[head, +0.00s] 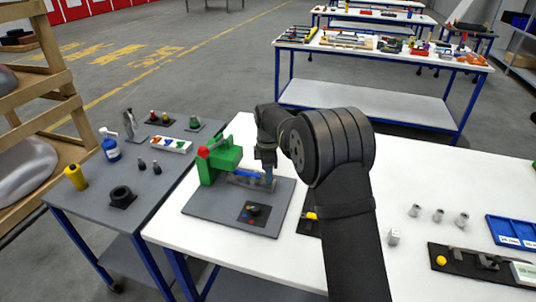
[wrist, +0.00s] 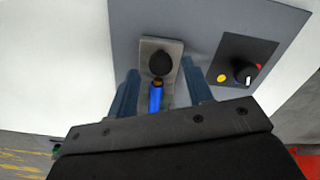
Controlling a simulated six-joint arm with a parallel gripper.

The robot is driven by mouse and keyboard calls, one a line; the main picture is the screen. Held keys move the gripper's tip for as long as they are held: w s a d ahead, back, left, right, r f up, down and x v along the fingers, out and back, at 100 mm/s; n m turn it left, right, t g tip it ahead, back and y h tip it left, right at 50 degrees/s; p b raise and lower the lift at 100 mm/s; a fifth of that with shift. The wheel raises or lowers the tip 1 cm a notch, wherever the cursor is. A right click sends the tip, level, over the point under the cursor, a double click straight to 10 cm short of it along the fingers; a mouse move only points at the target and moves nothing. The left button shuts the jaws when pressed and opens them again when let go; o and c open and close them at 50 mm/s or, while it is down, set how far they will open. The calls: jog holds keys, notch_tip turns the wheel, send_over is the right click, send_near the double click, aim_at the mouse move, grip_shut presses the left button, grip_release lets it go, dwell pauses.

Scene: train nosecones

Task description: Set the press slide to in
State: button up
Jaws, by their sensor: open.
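The press is a green block (head: 222,160) with a red knob (head: 204,152), standing on a grey base plate (head: 210,208). What looks like the press slide, a light metal piece with a round black knob (wrist: 161,64), shows in the wrist view. A narrow blue piece (wrist: 155,98) with a brownish tip lies just below that knob. My gripper (wrist: 163,75) is open, its two blue fingers apart on either side of the metal piece. In the head view my gripper (head: 267,180) is low at the right end of the press; contact cannot be told.
A black panel with a rotary knob (wrist: 243,71), marked yellow and red, sits on the plate beside my gripper. A white table (head: 175,230) carries the plate. Small metal parts (head: 438,215) and a blue tray (head: 510,232) lie to the right. A grey side table (head: 75,208) stands left.

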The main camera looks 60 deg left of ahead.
notch_tip(320, 180, up, 17)
jog(key=shift+f, duration=0.15)
jog(key=shift+f, duration=0.1)
dwell(0.6)
notch_tip(320, 180, down, 17)
jog(key=shift+f, duration=0.2)
dwell(0.4)
jog(key=shift+r, duration=0.15)
